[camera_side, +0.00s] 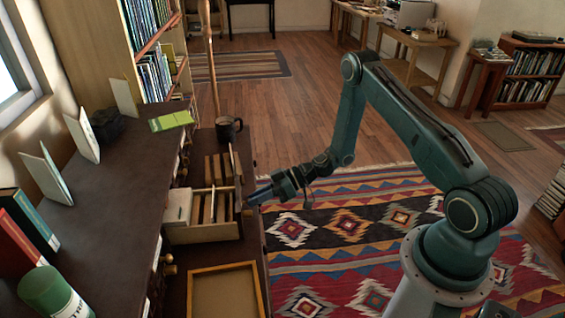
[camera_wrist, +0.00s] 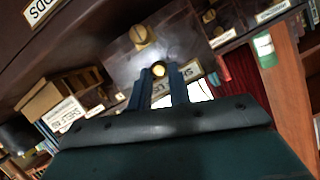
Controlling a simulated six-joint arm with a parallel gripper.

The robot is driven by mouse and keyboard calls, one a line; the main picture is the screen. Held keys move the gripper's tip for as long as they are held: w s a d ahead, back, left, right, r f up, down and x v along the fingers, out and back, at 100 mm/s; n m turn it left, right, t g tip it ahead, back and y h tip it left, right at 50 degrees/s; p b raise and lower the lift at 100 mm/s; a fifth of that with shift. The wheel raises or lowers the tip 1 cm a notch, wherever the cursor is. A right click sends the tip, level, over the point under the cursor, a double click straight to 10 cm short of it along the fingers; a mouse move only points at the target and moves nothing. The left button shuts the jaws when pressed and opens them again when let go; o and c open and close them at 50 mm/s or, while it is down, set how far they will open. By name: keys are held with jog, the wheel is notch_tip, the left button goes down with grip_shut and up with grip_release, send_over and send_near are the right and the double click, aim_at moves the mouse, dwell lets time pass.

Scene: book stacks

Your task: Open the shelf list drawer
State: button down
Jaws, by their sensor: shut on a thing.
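The shelf list drawer (camera_side: 203,234) is a pale wooden box. In the side view it stands well out from the dark cabinet, its open top showing upright dividers or cards. My gripper (camera_side: 250,200) is at its front, reaching in from the right. In the wrist view my gripper (camera_wrist: 160,82) has its two blue fingers closed around a round brass knob (camera_wrist: 158,69). The knob is on a front with a partly hidden label (camera_wrist: 188,74) that seems to begin "SHELF L".
A dark mug (camera_side: 228,129) stands behind the drawer, and an empty-looking wooden tray (camera_side: 258,290) lies in front. A green cylinder (camera_side: 45,290), books and cards line the dark cabinet top (camera_side: 115,190). A patterned rug (camera_side: 345,225) covers the floor at right.

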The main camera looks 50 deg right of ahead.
jog(key=shift+s+d, duration=0.45)
jog(key=shift+s, duration=0.05)
jog(key=c, duration=1.3)
grip_release()
jog(key=shift+d, duration=0.15)
jog(key=v, duration=1.3)
jog(key=shift+s+d, duration=0.2)
jog(key=shift+s, duration=0.05)
jog(key=shift+r, duration=0.1)
